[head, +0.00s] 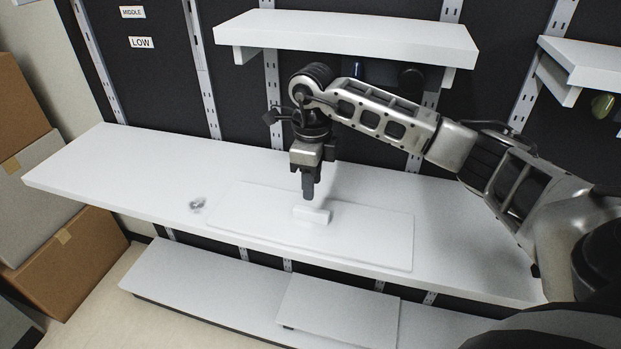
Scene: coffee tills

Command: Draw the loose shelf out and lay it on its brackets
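The loose shelf (260,222) looks like a thin white board lying flat on the wide white counter. A small white block, like a handle, (312,215) stands up from its middle. My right gripper (308,195) points down just above and behind this block, and seems to be apart from it. Its dark fingers are seen close together, so I cannot tell whether they are open or shut. I see no empty brackets clearly; the slotted uprights (203,80) on the black back wall show "MIDDLE" and "LOW" labels (141,42) at the left. My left gripper is out of view.
A fixed white shelf (345,36) hangs above the counter (95,165), behind my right arm. Another shelf (585,55) is at the upper right. A small grey mark (197,205) is on the counter. Lower white boards (190,285) lie below. Cardboard boxes (70,255) stand left.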

